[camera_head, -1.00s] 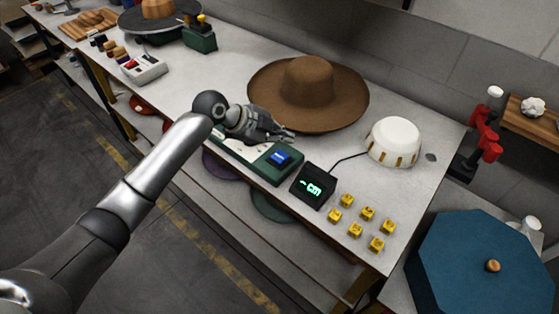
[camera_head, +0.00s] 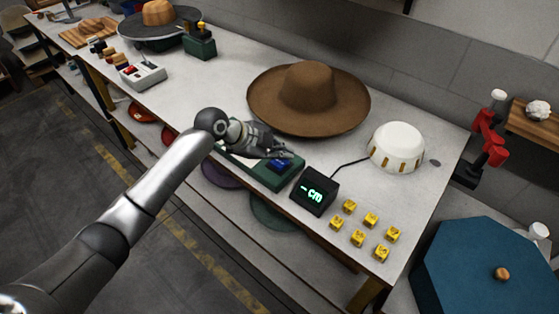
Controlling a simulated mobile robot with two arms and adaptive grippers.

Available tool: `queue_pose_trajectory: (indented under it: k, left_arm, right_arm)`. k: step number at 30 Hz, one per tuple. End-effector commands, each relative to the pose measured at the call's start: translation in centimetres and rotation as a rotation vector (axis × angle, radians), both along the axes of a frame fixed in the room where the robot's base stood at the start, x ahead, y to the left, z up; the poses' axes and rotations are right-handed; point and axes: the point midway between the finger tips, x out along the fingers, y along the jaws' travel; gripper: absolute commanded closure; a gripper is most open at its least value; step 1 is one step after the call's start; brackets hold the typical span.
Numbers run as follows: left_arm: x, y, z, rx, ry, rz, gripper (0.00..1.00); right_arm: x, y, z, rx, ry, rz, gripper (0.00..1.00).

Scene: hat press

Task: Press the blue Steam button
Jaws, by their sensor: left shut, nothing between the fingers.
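The blue button (camera_head: 279,166) sits on a green control box (camera_head: 290,179) near the front edge of the table; its label is too small to read. My left gripper (camera_head: 289,156) is shut and empty, with its fingertips right at the far side of the button and partly over it. I cannot tell whether they touch it. The gripper and wrist hide part of the green box. My right gripper is not in view.
A brown wide-brimmed hat (camera_head: 312,85) lies just behind the gripper. A black display (camera_head: 315,190) stands right of the button, with several yellow blocks (camera_head: 371,220) and a white dome (camera_head: 397,148) farther right. A grey-white box with buttons (camera_head: 143,75) is at left.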

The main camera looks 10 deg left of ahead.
Motion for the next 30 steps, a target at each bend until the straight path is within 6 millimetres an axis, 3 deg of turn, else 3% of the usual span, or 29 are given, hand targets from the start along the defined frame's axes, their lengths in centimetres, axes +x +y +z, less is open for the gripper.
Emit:
queue_pose_trajectory:
  k: [21,30]
  left_arm:
    - [0.01,0.00,-0.01,0.000,0.000,0.000,1.00]
    - [-0.01,0.01,-0.90,0.000,0.000,0.000,1.00]
  right_arm:
    - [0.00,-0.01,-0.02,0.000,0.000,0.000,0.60]
    - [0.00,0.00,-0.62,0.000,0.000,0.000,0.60]
